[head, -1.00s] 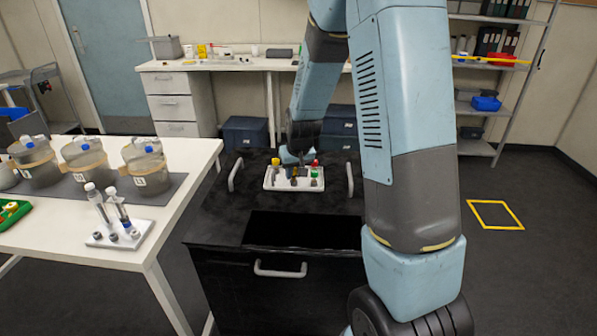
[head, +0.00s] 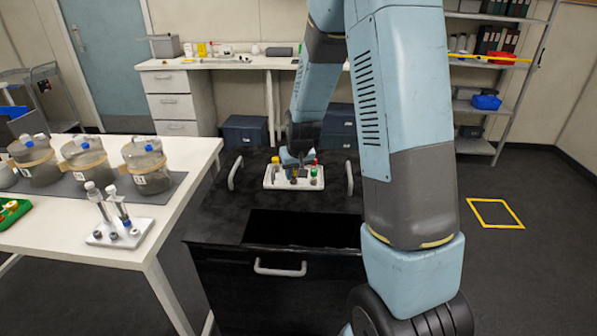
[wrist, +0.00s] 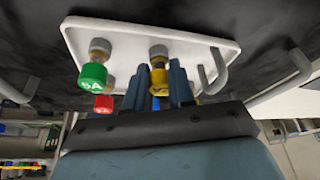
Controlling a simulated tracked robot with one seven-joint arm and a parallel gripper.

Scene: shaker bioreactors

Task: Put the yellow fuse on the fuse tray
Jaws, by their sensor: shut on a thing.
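The white fuse tray (head: 268,184) lies on top of the black cabinet, below my gripper. It also shows at the top of the wrist view (wrist: 120,32). My gripper (wrist: 168,82) points down at the tray, its blue fingers shut on the yellow fuse (wrist: 159,80). The fuse's grey metal end is at the tray surface; I cannot tell whether it is fully seated. A green fuse marked 5A (wrist: 92,78) and a red fuse (wrist: 103,103) stand on the tray beside it.
The black cabinet (head: 215,215) has white handles at both sides and an open recess in front. A white table (head: 60,235) on the left holds several jars and a small tube rack (head: 118,233). A bench and shelves stand behind.

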